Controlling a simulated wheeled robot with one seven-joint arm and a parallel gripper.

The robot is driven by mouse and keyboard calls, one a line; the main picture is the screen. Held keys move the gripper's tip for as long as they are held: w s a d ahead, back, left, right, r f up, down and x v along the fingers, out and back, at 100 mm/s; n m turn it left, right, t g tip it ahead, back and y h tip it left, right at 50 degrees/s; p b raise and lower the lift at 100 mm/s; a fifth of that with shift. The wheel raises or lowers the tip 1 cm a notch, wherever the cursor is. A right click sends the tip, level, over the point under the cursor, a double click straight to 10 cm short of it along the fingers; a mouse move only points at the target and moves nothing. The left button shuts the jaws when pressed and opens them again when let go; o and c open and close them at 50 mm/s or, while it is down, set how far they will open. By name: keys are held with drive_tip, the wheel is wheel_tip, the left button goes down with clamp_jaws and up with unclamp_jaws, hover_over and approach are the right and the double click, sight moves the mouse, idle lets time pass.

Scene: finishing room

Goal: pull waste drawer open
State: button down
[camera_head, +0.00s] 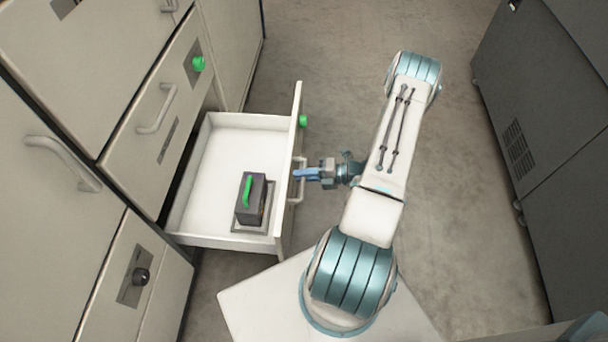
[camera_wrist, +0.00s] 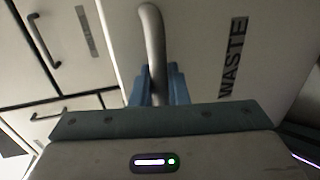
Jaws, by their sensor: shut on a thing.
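The waste drawer (camera_head: 228,150) stands pulled well out of the cabinet, with its white inside showing. Its front carries a black WASTE label in the wrist view (camera_wrist: 233,57) and a green knob (camera_head: 303,121). My gripper (camera_head: 303,174) is at the outer side of the drawer front, shut on the drawer's bar handle (camera_head: 296,187). In the wrist view the pale handle (camera_wrist: 153,45) passes between the blue fingers (camera_wrist: 160,84).
Closed cabinet fronts surround the drawer, one with a green knob (camera_head: 198,64) above and one with a black knob (camera_head: 141,276) beside it. A dark grey cabinet (camera_head: 540,130) stands at the right. Bare floor (camera_head: 330,60) lies between the two sides.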

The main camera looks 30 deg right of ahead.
drive_tip(key=c, duration=1.5)
unclamp_jaws()
drive_tip(key=p+v, duration=0.2)
drive_tip(key=v, duration=1.1)
drive_tip(key=shift+s+d, duration=0.15)
drive_tip(key=shift+d, duration=0.2)
